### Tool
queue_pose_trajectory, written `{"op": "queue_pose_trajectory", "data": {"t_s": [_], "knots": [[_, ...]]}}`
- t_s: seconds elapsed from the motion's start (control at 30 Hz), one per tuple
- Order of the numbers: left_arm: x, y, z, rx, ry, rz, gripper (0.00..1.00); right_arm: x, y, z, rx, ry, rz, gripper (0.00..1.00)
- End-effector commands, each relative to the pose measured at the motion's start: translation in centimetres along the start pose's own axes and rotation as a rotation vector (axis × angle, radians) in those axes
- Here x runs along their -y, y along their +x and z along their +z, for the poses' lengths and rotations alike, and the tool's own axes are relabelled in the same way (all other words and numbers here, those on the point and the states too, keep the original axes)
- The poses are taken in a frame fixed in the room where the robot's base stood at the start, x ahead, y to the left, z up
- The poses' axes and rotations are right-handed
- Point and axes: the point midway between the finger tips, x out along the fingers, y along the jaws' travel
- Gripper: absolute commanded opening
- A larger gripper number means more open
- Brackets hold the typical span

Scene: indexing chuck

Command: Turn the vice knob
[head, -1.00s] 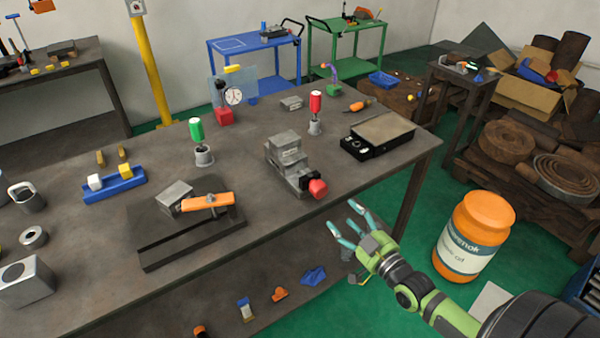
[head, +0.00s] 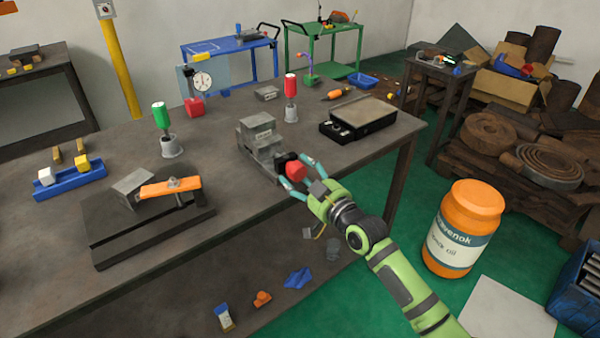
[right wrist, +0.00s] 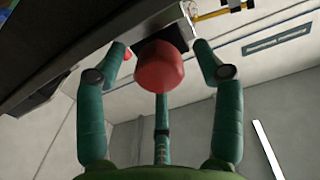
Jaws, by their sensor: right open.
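The grey vice (head: 260,142) stands near the front edge of the workbench. Its red knob (head: 296,170) faces the front right. My right gripper (head: 297,176) is open, with its teal fingers reaching around the knob. In the right wrist view the red knob (right wrist: 159,78) sits between the spread fingers of the gripper (right wrist: 160,95), and gaps show between it and the side fingers. Whether the third finger, behind the knob, touches it cannot be told. My left gripper is in neither view.
An orange clamp bar (head: 170,187) on a dark plate lies left of the vice. A black box (head: 357,120) stands to its right. Red (head: 291,90) and green (head: 160,116) handled tools stand behind. An orange oil jar (head: 464,230) stands right of the bench.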

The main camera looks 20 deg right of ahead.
Motion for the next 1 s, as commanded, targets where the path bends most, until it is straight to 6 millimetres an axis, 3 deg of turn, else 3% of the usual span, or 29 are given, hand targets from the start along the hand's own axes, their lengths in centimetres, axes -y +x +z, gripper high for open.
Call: {"op": "queue_pose_trajectory", "data": {"t_s": [0.17, 0.43, 0.47, 0.5, 0.6, 0.8, 1.0], "knots": [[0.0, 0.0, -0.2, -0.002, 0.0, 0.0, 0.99, 0.0, 1.4, 0.0, 0.0, -0.001, 0.0, 0.68], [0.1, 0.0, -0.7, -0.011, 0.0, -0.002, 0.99, 0.0, 1.5, 0.1, 0.0, -0.001, 0.0, 0.68], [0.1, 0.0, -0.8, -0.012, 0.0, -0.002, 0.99, 0.0, 1.5, 0.1, 0.0, -0.001, 0.0, 0.6], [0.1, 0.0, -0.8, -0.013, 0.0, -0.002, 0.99, 0.0, 1.5, 0.1, 0.0, -0.001, 0.0, 0.44], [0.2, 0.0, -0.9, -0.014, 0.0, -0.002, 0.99, 0.0, 1.5, 0.1, 0.0, -0.001, 0.0, 0.11], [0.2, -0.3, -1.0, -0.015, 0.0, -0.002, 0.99, 0.0, 1.5, -0.1, 0.002, 0.027, 0.0, 0.11], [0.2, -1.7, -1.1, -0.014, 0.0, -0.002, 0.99, 0.0, 1.5, -0.2, 0.011, 0.261, 0.0, 0.11]]}}
